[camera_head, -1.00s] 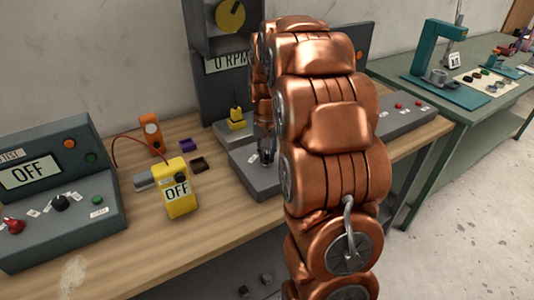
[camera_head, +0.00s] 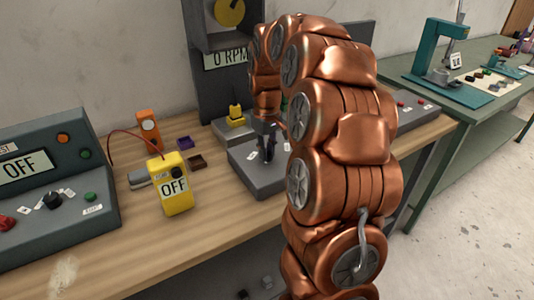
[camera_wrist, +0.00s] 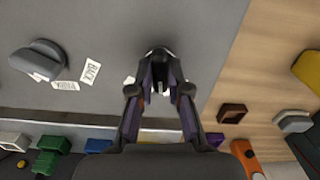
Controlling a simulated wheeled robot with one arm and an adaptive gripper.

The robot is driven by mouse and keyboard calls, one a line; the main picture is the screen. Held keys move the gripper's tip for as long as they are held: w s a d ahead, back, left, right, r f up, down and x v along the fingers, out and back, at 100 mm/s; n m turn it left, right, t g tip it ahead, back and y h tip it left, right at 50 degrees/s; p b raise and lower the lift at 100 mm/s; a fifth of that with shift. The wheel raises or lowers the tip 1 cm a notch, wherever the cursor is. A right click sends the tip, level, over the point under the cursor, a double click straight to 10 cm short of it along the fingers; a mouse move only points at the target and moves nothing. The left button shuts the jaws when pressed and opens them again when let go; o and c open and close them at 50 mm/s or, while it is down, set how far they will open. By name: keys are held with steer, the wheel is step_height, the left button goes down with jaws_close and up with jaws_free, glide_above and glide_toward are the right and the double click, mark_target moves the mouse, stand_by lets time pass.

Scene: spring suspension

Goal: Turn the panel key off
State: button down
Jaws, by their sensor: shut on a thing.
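A low grey control panel (camera_head: 268,186) stands on the wooden bench, with small white labels on top. My gripper (camera_head: 267,150) points down onto it, partly hidden by my copper arm. In the wrist view my gripper (camera_wrist: 161,84) is shut on a small dark thing standing on the grey panel top (camera_wrist: 215,40), which looks like the key. The fingers hide most of it, so I cannot tell which way it is turned. White labels, one reading BACK (camera_wrist: 90,71), lie to its left in that view.
A grey knob (camera_wrist: 38,58) sits on the panel top. A yellow meter reading OFF (camera_head: 177,187), an orange device (camera_head: 147,130) and small purple (camera_head: 186,143) and brown trays (camera_head: 197,162) stand left of the panel. A larger console reading OFF (camera_head: 60,240) is far left.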

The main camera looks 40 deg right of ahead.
steer(key=shift+r+n, duration=0.1)
steer(key=shift+n, duration=2.2)
steer(key=c, duration=1.1)
jaws_free()
step_height(320, 180, up, 12)
steer(key=shift+f, duration=0.1)
